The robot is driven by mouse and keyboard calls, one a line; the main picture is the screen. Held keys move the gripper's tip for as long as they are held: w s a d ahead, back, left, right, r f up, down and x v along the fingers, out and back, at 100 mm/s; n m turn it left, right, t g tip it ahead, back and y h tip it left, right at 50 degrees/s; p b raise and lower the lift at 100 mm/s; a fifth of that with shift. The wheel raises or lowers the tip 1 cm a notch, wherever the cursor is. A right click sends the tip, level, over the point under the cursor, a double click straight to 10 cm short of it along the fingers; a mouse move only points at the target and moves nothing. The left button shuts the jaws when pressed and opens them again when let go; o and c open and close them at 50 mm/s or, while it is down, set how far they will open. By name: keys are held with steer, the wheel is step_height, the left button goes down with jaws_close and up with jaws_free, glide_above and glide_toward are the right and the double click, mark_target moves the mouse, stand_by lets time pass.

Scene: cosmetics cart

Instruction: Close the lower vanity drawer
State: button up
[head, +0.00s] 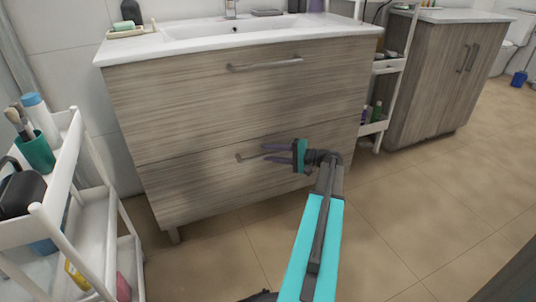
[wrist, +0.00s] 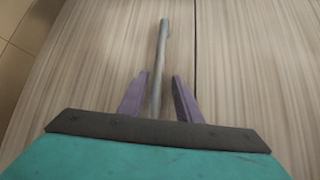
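The lower vanity drawer (head: 195,185) has a wood-grain front, and its front also fills much of the wrist view (wrist: 100,65). It looks about flush with the upper drawer (head: 200,110); I cannot tell whether a small gap remains. My gripper (head: 265,152) is at the lower drawer's bar handle (head: 240,157), partly hiding it in the head view. In the wrist view, the purple fingers of my gripper (wrist: 160,76) stand apart, one on each side of the handle (wrist: 162,45). Small gaps show beside the bar, so the fingers do not look clamped on it.
A white cart (head: 85,225) with cups and bottles stands at the left. A white shelf rack (head: 392,66) and another wooden cabinet (head: 440,75) stand at the right. The tiled floor (head: 410,215) is clear at the front right.

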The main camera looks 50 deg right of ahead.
steer(key=p+v, duration=0.4)
steer(key=v, duration=0.9)
steer(key=shift+f, duration=0.2)
steer(key=w+a+f+n+g+y+p, duration=0.1)
steer(key=w+a+f+g+y+p, duration=0.25)
steer(key=a, duration=0.55)
steer(key=w+a+f+n+g+p, duration=0.1)
steer(key=w+a+f+g+p, duration=0.2)
steer(key=w+a, duration=0.55)
steer(key=s+a+f+n+g+p, duration=0.15)
steer(key=a+p, duration=0.25)
steer(key=a, duration=0.6)
steer(key=a+f+n+g+p, duration=0.2)
steer(key=a+f+g+p, duration=0.15)
steer(key=a, duration=0.65)
steer(key=s+a+f+n+g+h+p, duration=0.2)
steer(key=s+a+n+g+p, duration=0.35)
steer(key=a, duration=0.95)
steer(key=s+a+r+n+g+h+p, duration=0.2)
steer(key=s+a+h+p, duration=0.1)
steer(key=s+p, duration=0.3)
steer(key=s+a+r+n+g+h+p, duration=0.2)
steer(key=s+p, duration=0.4)
steer(key=s, duration=0.4)
steer(key=shift+s+a+n+h, duration=0.2)
steer(key=shift+a+n+h, duration=0.3)
steer(key=shift+a+h, duration=0.25)
